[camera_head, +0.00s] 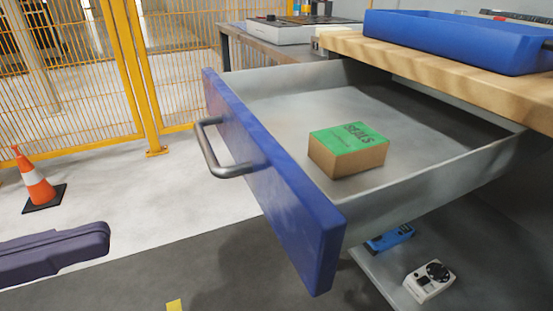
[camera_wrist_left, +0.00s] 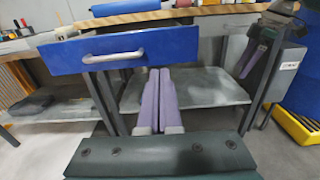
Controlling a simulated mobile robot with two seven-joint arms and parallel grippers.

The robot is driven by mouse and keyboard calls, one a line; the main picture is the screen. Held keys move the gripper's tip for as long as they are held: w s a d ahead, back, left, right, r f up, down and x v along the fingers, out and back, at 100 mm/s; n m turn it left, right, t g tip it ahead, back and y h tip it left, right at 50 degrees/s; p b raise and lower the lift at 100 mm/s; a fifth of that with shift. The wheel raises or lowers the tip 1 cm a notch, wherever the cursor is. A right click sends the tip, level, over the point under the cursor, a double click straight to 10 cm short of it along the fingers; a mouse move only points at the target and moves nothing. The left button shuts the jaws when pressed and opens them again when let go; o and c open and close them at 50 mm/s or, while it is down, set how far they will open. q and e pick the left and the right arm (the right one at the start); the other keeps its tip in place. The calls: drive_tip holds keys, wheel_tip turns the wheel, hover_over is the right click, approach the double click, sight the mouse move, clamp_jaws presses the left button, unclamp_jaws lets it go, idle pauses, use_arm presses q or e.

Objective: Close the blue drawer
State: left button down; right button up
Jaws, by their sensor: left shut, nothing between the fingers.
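The blue drawer (camera_head: 270,175) is pulled well out of the bench in the head view. Its blue front has a grey bar handle (camera_head: 215,150), and a box with a green top (camera_head: 348,150) lies inside. In the left wrist view the blue front (camera_wrist_left: 120,52) stands ahead with its handle (camera_wrist_left: 113,57). My left gripper (camera_head: 103,236) is at the head view's lower left, apart from the drawer front. Its purple fingers (camera_wrist_left: 159,72) are together and empty in the wrist view. My right gripper (camera_wrist_left: 247,68) seems to show at the right there; its jaws are unclear.
A wooden bench top (camera_head: 440,70) with a blue tray (camera_head: 455,40) is above the drawer. A lower shelf (camera_head: 385,270) holds a blue device and a white meter (camera_head: 430,282). A traffic cone (camera_head: 36,180) stands by the yellow fence (camera_head: 135,70). Floor before the drawer is clear.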

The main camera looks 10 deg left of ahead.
sight(267, 190)
use_arm(q)
drive_tip(key=x, duration=1.2)
drive_tip(key=shift+w+d+r, duration=0.1)
drive_tip(key=shift+w+d, duration=0.15)
use_arm(e)
drive_tip(key=shift+f, duration=0.15)
use_arm(q)
drive_tip(key=shift+d, duration=0.1)
use_arm(e)
drive_tip(key=shift+d, duration=0.1)
